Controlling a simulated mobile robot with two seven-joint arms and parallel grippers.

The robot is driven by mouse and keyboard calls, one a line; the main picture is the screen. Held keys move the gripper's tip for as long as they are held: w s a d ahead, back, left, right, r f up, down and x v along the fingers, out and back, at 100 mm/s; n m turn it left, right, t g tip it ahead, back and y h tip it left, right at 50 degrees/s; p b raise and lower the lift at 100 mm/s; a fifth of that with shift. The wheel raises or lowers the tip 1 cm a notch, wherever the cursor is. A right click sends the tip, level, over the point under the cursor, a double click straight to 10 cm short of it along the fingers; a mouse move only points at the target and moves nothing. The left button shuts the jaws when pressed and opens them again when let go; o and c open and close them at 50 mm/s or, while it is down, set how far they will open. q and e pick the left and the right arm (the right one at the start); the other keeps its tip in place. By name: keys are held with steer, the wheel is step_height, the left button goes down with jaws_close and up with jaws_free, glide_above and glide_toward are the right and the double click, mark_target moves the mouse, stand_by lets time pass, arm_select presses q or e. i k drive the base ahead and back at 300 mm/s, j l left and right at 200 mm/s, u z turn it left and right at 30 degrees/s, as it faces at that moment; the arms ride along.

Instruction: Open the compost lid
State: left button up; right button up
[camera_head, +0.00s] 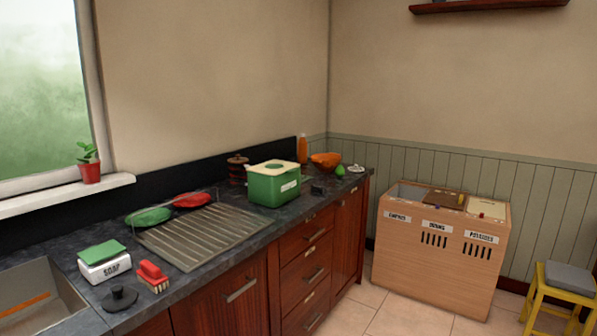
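A green box (274,189) with a pale label stands on the dark countertop towards the back corner. It may be the compost bin, but its label is too small to read. Its cream lid (290,166) with a green round patch lies flat on top and looks closed. Neither of my grippers is in view.
The dark countertop holds a slatted drying rack (205,238), a soap box (104,264), a red brush (152,276) and an orange bowl (325,159). Floor between cabinets and bin is clear.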

mark_target(274, 167)
steer(key=i+l, duration=0.2)
steer(key=l, duration=0.15)
steer(key=i+l, duration=0.2)
steer(key=l, duration=0.2)
steer(key=i+l, duration=0.2)
steer(key=l, duration=0.15)
steer(key=i+l+u, duration=0.1)
steer(key=l, duration=0.25)
steer(key=i+l, duration=0.5)
steer(key=l, duration=0.3)
steer(key=i+l, duration=0.15)
steer(key=l, duration=0.2)
steer(key=i+l, duration=0.2)
steer(key=l, duration=0.2)
steer(key=u, duration=0.05)
